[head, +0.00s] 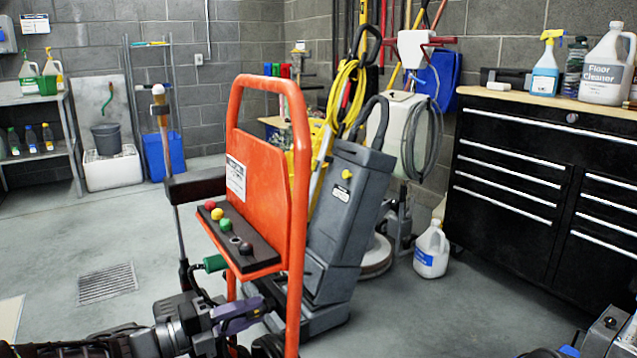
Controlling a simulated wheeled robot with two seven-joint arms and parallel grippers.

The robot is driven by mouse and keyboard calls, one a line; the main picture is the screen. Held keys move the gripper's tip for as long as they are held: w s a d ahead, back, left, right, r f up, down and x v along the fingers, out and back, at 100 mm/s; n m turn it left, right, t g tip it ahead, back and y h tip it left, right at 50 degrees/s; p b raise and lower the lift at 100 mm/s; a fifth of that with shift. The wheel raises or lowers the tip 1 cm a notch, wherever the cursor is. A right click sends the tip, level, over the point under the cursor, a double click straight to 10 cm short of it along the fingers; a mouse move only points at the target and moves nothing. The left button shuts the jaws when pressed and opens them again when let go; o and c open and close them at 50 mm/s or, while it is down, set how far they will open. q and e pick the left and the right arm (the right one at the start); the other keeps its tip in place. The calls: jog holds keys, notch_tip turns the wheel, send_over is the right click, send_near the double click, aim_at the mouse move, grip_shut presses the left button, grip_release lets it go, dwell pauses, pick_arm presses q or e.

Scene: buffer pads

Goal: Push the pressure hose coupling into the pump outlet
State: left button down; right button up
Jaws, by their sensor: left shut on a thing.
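The orange pump cart (268,150) stands upright in the middle of the head view. My left gripper (262,308) is low at the cart's front, beside its right-hand orange post. It is shut on a dark thing, seemingly the pressure hose coupling, mostly hidden by the fingers and the post. A green grip (214,263) with a thin black line hanging from it sits under the cart's panel, above and left of the gripper. I cannot make out the pump outlet; the lower cart is dark and partly covered. Part of my right arm (606,332) shows at the lower right edge; its fingertips cannot be made out.
A dark ledge (262,263) on the cart carries several coloured nozzles. A grey floor machine (345,205) stands close behind the cart. A white jug (432,250) stands on the floor. A black tool cabinet (510,170) is at the right.

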aim_at(245, 315)
pick_arm(q)
jog(key=shift+a, duration=0.15)
jog(key=shift+v, duration=2.95)
